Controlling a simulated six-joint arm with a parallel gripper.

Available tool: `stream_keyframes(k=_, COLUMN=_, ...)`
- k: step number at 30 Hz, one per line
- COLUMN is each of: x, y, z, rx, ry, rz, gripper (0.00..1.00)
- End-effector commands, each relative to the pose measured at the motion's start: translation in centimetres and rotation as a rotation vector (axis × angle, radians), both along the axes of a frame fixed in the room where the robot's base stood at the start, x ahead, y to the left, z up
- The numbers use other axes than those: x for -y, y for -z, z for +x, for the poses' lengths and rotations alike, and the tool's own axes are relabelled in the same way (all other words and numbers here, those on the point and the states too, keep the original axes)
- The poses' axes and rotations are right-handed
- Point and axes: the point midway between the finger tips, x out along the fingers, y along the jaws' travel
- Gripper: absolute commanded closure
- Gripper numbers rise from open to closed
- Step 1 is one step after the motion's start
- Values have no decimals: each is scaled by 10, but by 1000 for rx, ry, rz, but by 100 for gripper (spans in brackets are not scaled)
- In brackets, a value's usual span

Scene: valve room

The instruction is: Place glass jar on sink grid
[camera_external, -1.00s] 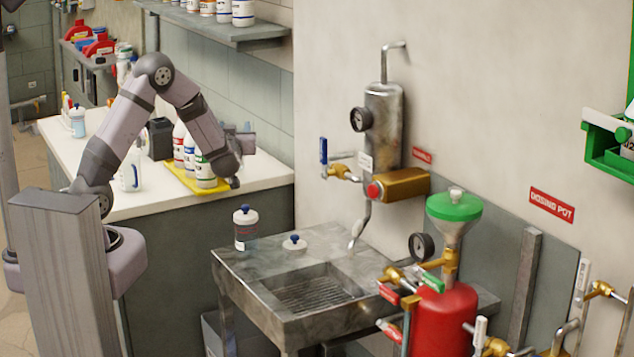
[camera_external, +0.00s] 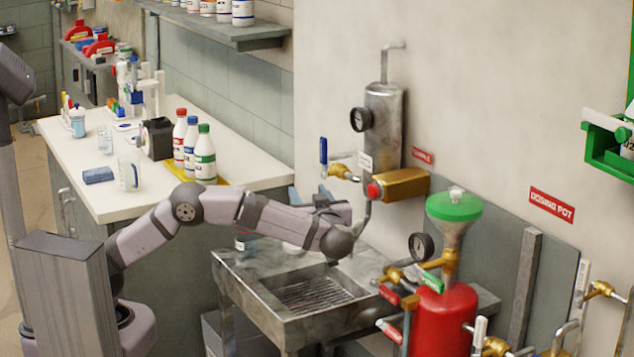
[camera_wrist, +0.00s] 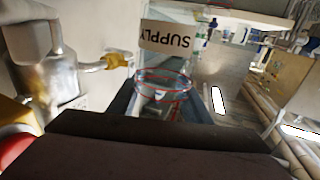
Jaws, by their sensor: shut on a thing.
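My gripper (camera_external: 320,202) is in front of the wall above the back of the steel sink, with its fingers partly hidden by my wrist. In the wrist view my gripper (camera_wrist: 160,105) is shut on a clear glass jar (camera_wrist: 163,84). I cannot make out the jar in the external view. The sink grid (camera_external: 312,296) is the ribbed bottom of the basin, bare, below and in front of my gripper.
The sink's steel rim (camera_external: 260,304) surrounds the basin. A dark-labelled bottle (camera_external: 243,241) on the sink deck is mostly hidden by my arm. A brass valve (camera_external: 343,172), a brass block (camera_external: 403,184) and a gauge (camera_external: 422,246) are close by. The red dosing pot (camera_external: 445,318) stands right.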

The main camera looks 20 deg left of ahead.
Motion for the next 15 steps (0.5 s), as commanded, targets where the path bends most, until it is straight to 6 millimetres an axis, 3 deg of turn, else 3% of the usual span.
stream_keyframes(k=1, x=6, y=9, z=-10, rx=1, ry=8, rz=-2, gripper=100)
stream_keyframes(k=6, x=14, y=15, z=-29, rx=1, ry=17, rz=-2, gripper=100)
stream_keyframes(k=15, x=16, y=21, z=-33, rx=1, ry=17, rz=0, gripper=100)
